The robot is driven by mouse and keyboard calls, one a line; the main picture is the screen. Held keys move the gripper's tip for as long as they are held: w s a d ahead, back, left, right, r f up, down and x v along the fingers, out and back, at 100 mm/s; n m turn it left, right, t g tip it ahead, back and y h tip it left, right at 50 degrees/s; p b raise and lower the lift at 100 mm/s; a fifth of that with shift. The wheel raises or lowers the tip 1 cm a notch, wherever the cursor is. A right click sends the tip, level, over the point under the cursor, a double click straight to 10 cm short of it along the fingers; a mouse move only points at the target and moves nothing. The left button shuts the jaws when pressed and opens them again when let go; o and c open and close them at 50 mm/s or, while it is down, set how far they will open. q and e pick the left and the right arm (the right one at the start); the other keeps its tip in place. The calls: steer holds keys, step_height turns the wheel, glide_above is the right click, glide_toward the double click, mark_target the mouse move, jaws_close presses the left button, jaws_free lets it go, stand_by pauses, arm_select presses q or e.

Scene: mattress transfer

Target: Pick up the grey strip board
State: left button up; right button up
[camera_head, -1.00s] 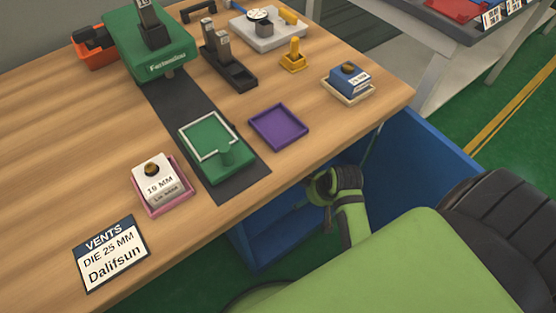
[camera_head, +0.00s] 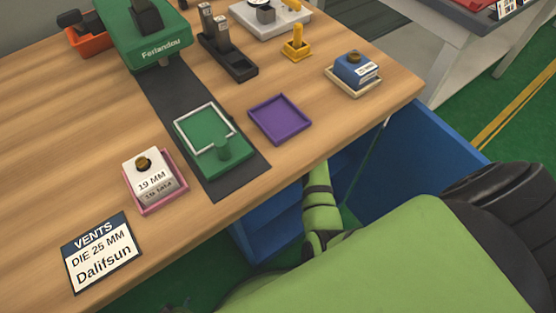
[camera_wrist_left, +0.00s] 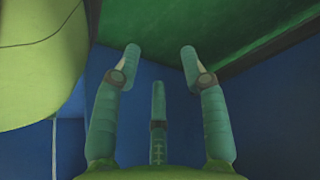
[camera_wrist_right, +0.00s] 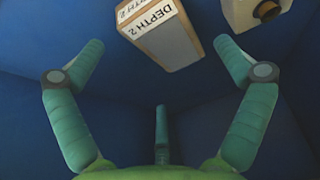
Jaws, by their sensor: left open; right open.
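I cannot make out a grey strip board for certain in any view. A dark grey strip (camera_head: 236,187) lies flat on the wooden table, partly covered by a green tray. My left gripper (camera_wrist_left: 160,52) is open and empty in the left wrist view, facing blue panels and a green surface. My right gripper (camera_wrist_right: 158,48) is open in the right wrist view, below a box labelled DEPTH 2 (camera_wrist_right: 165,40). The box is apart from the fingers. Neither gripper's fingers show clearly in the head view.
The wooden table (camera_head: 60,185) holds a green tray (camera_head: 206,133), a purple tray (camera_head: 279,118), a white 19 MM block (camera_head: 150,172), a blue block (camera_head: 358,68) and a VENTS sign (camera_head: 101,253). A blue cabinet (camera_head: 415,150) stands below. A beige block (camera_wrist_right: 250,12) shows in the right wrist view.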

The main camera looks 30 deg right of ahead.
steer(key=b+x, duration=0.1)
steer(key=x, duration=0.4)
steer(key=shift+b, duration=0.4)
steer(key=c, duration=1.1)
steer(key=shift+s, duration=0.1)
steer(key=shift+c, duration=0.2)
